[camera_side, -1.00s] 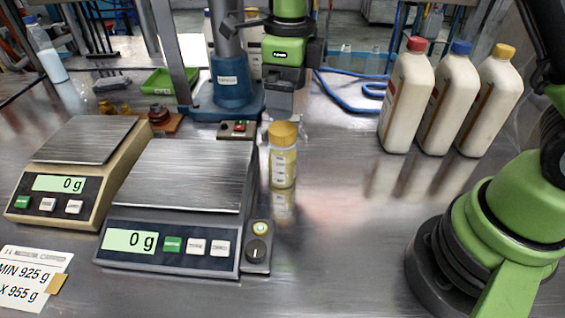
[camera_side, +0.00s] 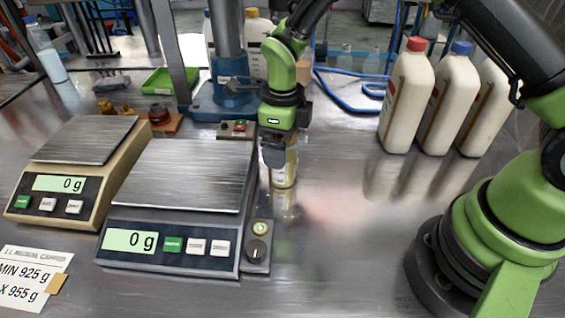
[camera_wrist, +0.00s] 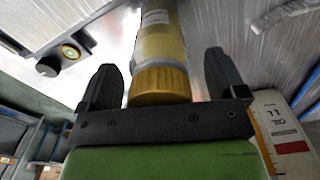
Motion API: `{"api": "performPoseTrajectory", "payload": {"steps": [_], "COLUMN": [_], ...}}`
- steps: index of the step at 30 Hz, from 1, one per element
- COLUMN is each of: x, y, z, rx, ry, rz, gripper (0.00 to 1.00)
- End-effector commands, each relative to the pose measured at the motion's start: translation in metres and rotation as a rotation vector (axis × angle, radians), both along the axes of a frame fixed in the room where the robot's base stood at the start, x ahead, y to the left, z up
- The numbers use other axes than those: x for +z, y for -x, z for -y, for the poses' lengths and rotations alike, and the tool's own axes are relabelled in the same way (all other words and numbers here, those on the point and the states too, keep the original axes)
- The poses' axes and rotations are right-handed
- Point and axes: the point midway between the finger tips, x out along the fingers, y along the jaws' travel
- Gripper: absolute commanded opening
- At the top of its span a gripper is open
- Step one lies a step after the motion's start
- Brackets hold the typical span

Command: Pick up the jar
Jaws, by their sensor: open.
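The jar (camera_side: 284,172) stands upright on the metal table, right of the front scale. It is clear with yellowish contents, and its upper part is hidden behind my gripper in the side view. In the wrist view the jar (camera_wrist: 161,42) lies between my two fingers with its yellow ribbed cap (camera_wrist: 160,84) nearest the palm. My gripper (camera_side: 277,160) points down over the jar. In the wrist view my gripper (camera_wrist: 163,78) is open, with a gap visible between each finger and the cap.
Two scales, a front one (camera_side: 185,175) and a tan one (camera_side: 85,138), both read 0 g at left. Three large white bottles, one red-capped (camera_side: 406,100), stand at right. A blue stand (camera_side: 225,95) and green tray (camera_side: 168,80) are behind. The table centre is clear.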

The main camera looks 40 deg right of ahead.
Motion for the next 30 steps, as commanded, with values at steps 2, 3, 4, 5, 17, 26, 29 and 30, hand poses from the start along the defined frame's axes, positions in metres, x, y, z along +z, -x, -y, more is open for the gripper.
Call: {"api": "performPoseTrajectory", "payload": {"steps": [2, 3, 4, 5, 17, 26, 29, 30], "x": [0.0, 0.0, 0.0, 0.0, 0.001, 0.041, 0.062, 0.07], "y": [0.0, 0.0, 0.0, 0.0, 0.0, -0.002, -0.001, -0.001], "z": [0.0, 0.0, 0.0, 0.0, 0.0, 0.0, 0.0, 0.0], "rx": [0.0, 0.0, 0.0, 0.0, 0.0, 0.001, 0.0, 0.001], "ry": [0.0, 0.0, 0.0, 0.0, -0.001, -0.002, -0.001, -0.001], "rz": [0.0, 0.0, 0.0, 0.0, 0.001, 0.008, 0.007, 0.007], "gripper": [0.9, 0.81, 0.74, 0.67, 0.18, 0.18, 0.18, 0.18]}}
